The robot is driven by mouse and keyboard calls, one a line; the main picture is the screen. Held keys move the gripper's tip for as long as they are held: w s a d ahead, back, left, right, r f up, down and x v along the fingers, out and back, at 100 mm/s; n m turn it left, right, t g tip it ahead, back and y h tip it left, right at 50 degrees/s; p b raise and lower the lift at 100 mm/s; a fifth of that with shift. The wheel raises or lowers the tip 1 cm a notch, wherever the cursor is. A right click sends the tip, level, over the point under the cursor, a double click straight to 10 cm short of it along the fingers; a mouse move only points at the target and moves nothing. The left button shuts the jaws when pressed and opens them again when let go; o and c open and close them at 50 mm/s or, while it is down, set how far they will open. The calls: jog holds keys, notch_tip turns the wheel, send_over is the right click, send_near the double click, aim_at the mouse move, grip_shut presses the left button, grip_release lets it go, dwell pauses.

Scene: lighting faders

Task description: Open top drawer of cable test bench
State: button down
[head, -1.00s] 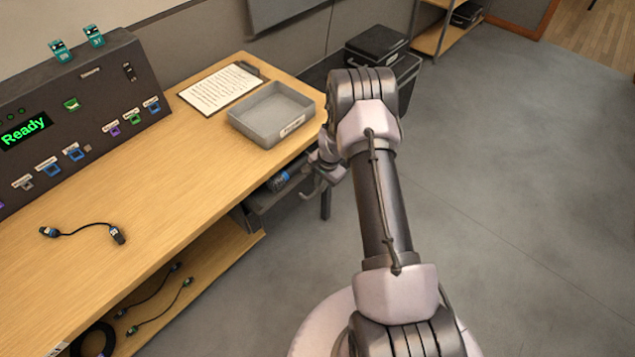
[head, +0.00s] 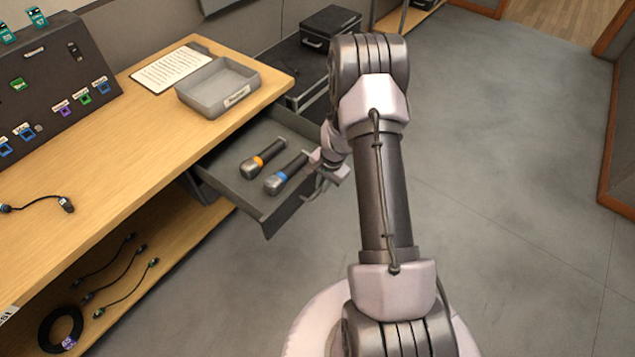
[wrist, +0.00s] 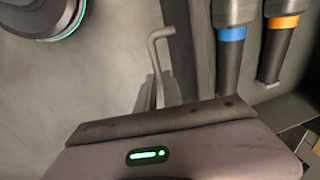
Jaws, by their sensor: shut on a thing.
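The top drawer (head: 232,188) of the cable test bench stands pulled well out under the right end of the wooden worktop. Inside lie two dark microphone-like items, one with an orange band (head: 262,160) and one with a blue band (head: 286,174). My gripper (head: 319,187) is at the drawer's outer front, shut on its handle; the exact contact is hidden.
A grey tray (head: 215,100) and a clipboard (head: 172,68) rest on the worktop (head: 120,150). Cables lie on the lower shelf (head: 165,265). Black cases (head: 330,25) stand behind the drawer. The grey floor to the right is clear.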

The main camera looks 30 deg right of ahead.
jog(key=shift+s+d, duration=0.25)
jog(key=shift+s, duration=0.45)
jog(key=c, duration=1.8)
grip_release()
jog(key=shift+o, duration=0.2)
jog(key=s+r+p, duration=0.1)
jog(key=r+p, duration=0.2)
jog(key=r, duration=0.5)
jog(key=s+d+r+p, duration=0.1)
jog(key=s+r+p, duration=0.1)
jog(key=r, duration=0.7)
jog(key=shift+p, duration=0.55)
